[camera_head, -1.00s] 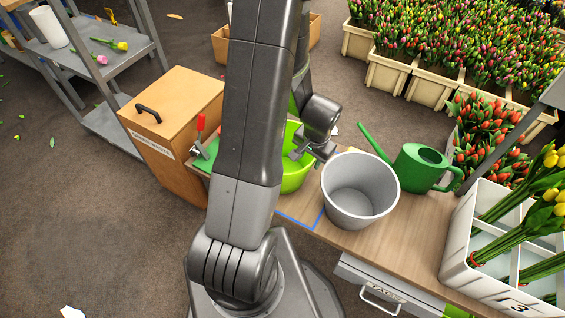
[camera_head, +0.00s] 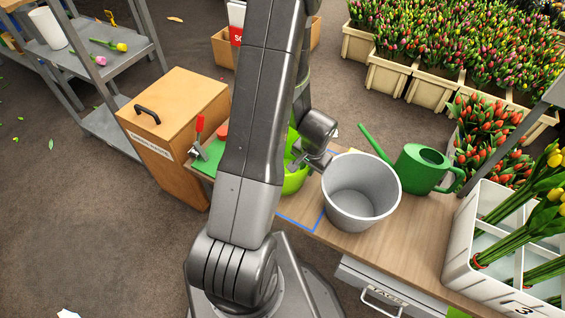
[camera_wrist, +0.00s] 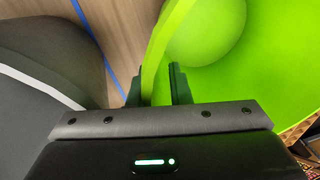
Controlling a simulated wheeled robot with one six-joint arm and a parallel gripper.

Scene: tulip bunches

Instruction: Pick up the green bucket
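The bright green bucket (camera_head: 294,182) stands on the wooden bench, partly hidden behind my arm in the head view. In the wrist view its wall and inside (camera_wrist: 270,65) fill the right side. My gripper (camera_head: 299,163) is at the bucket's rim, on the side toward the grey bucket. In the wrist view my gripper (camera_wrist: 158,88) has its fingers apart, with the green rim passing between them. One finger is outside the wall and the other inside. A gap shows between the rim and the inner finger.
A grey bucket (camera_head: 361,190) stands close on the right of the green one; its side also shows in the wrist view (camera_wrist: 50,60). A green watering can (camera_head: 421,168) and a white crate of tulips (camera_head: 458,255) are farther right. A wooden box (camera_head: 178,100) is left.

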